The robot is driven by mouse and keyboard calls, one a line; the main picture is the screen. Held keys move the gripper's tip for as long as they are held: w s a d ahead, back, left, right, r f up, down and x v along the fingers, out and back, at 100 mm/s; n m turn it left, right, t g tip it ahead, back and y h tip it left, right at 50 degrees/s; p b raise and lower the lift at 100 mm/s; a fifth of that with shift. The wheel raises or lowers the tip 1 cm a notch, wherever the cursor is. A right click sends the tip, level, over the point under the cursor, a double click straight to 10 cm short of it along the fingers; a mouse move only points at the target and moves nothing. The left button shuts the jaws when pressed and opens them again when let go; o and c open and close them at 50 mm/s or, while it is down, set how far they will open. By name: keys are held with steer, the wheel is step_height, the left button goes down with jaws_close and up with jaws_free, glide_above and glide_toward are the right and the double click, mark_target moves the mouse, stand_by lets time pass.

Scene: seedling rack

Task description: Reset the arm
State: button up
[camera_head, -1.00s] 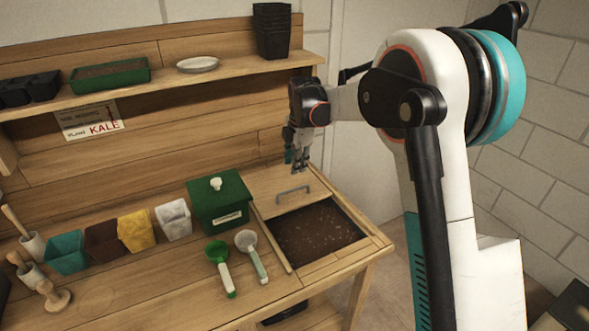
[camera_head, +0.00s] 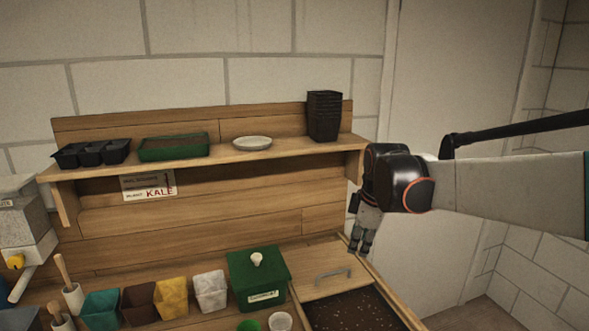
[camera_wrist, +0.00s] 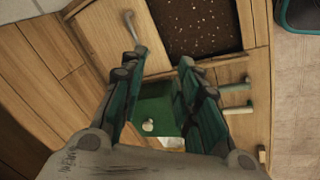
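My gripper (camera_head: 360,249) hangs pointing down at the right end of the wooden bench, near the sliding lid with the grey handle. In the wrist view my gripper (camera_wrist: 162,62) has its two fingers spread apart, with nothing between the tips. My arm reaches in from the right edge of the head view. The green lidded box (camera_head: 258,278) stands on the bench left of my gripper; it also shows beyond the fingers in the wrist view (camera_wrist: 153,108).
The soil bin (camera_head: 352,312) lies below my gripper, beside the grey handle (camera_head: 333,275). The shelf above holds stacked black pots (camera_head: 324,116), a white saucer (camera_head: 252,143), a green tray (camera_head: 173,148) and black cell pots (camera_head: 92,153). Coloured pots line the bench at left.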

steer(key=s+d+f+m+t, duration=0.1)
steer(key=s+m, duration=0.6)
steer(key=s, duration=0.6)
steer(key=s+d+f+m+t, duration=0.1)
steer(key=s+m, duration=0.6)
steer(key=s, duration=0.7)
steer(key=shift+s+d+f+t+h, duration=0.3)
steer(key=shift+d+f+t, duration=0.1)
steer(key=shift+d+t, duration=0.35)
